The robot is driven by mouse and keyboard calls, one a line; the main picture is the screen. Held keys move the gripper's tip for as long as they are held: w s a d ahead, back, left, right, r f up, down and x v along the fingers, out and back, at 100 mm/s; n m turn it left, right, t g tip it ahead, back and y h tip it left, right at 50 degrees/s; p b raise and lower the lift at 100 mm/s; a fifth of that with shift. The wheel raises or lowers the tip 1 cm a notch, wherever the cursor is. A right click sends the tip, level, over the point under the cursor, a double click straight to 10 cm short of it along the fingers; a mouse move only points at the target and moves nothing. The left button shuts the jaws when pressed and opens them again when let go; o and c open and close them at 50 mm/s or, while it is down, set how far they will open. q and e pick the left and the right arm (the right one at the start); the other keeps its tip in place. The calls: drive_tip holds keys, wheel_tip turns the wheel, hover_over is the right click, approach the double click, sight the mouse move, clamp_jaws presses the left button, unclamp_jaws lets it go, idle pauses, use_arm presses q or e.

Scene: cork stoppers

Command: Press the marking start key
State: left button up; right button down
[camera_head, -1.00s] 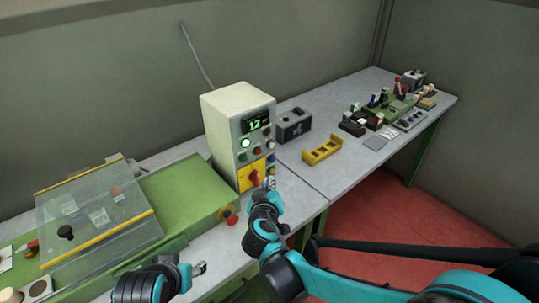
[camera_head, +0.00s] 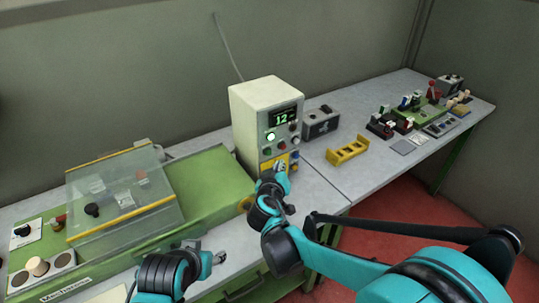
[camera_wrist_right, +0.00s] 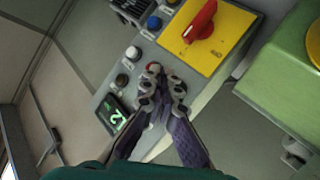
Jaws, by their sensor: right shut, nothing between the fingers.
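A cream control box (camera_head: 250,117) stands on the bench, with a green "12" display (camera_head: 283,117) and a lit green button (camera_head: 270,137) on its front. In the wrist view, its panel carries a red button (camera_wrist_right: 152,67), a white button (camera_wrist_right: 132,52), a black button (camera_wrist_right: 122,80) and a blue button (camera_wrist_right: 154,22). Their labels are not legible, so I cannot tell which is marking start. My right gripper (camera_wrist_right: 163,75) is shut and empty, its tips at the red button; contact cannot be told. My left gripper (camera_head: 217,258) is low, left of the box; its jaws are unclear.
A red rotary switch (camera_wrist_right: 200,22) sits on the box's yellow plate (camera_wrist_right: 222,42). A green machine with a clear cover (camera_head: 120,190) stands to the left. A yellow rack (camera_head: 347,150) and a dark grey box (camera_head: 320,121) stand to the right. Bare bench lies before the rack.

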drive_tip(key=shift+w+a, duration=0.9)
drive_tip(key=shift+w, duration=0.3)
idle(0.6)
drive_tip(key=shift+w+a, duration=0.25)
drive_tip(key=shift+w, duration=0.1)
drive_tip(key=shift+w+a, duration=0.25)
drive_tip(key=shift+w, duration=0.1)
idle(0.7)
drive_tip(key=shift+s+d, duration=0.1)
drive_tip(key=shift+s, duration=0.05)
drive_tip(key=shift+s+d, duration=0.45)
drive_tip(key=shift+s, duration=0.1)
drive_tip(key=shift+s+d, duration=0.75)
drive_tip(key=shift+s, duration=0.3)
drive_tip(key=shift+s+d, duration=0.7)
drive_tip(key=shift+s, duration=0.3)
